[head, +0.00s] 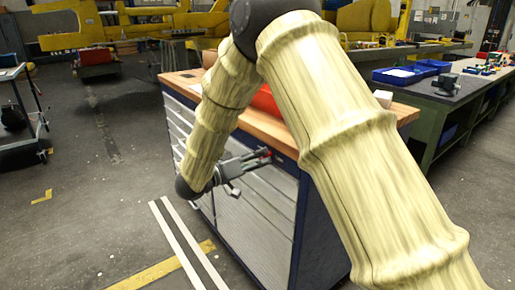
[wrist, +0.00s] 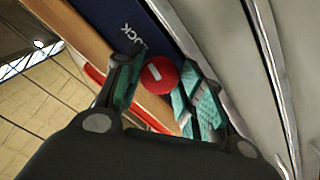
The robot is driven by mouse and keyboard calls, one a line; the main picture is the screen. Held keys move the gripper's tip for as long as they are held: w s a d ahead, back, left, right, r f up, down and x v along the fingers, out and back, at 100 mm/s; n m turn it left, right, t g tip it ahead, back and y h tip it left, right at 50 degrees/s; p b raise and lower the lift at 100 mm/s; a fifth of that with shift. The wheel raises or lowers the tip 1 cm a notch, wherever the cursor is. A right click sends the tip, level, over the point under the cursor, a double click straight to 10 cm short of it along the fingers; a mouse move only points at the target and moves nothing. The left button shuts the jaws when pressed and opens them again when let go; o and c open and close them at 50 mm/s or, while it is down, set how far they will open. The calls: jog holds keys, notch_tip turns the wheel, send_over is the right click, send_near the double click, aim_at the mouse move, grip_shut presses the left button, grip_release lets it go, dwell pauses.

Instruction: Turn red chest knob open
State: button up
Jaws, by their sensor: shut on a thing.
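The red knob (wrist: 159,76) sits on the dark blue front strip of the chest (wrist: 112,18), beside white "LOCK" lettering; a pale bar shows on its face. My gripper (wrist: 158,88) has one finger on each side of the knob and is shut on it. In the head view my gripper (head: 262,156) is at the upper front of the chest, just below the wooden top (head: 275,124). Only a little red of the knob (head: 267,152) shows there between the fingertips. The chest's grey drawers (head: 250,222) all look closed.
My arm hides part of the chest top, where a red object (head: 264,104) lies. A green workbench (head: 450,110) with blue trays (head: 405,75) stands at the right. A cart (head: 22,110) stands at the far left. Floor left of the chest is clear.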

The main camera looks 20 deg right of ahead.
jog(key=shift+s+r+n+p, duration=0.1)
jog(key=shift+n+p, duration=5.5)
jog(key=shift+p, duration=3.1)
jog(key=o, duration=1)
jog(key=v, duration=1.2)
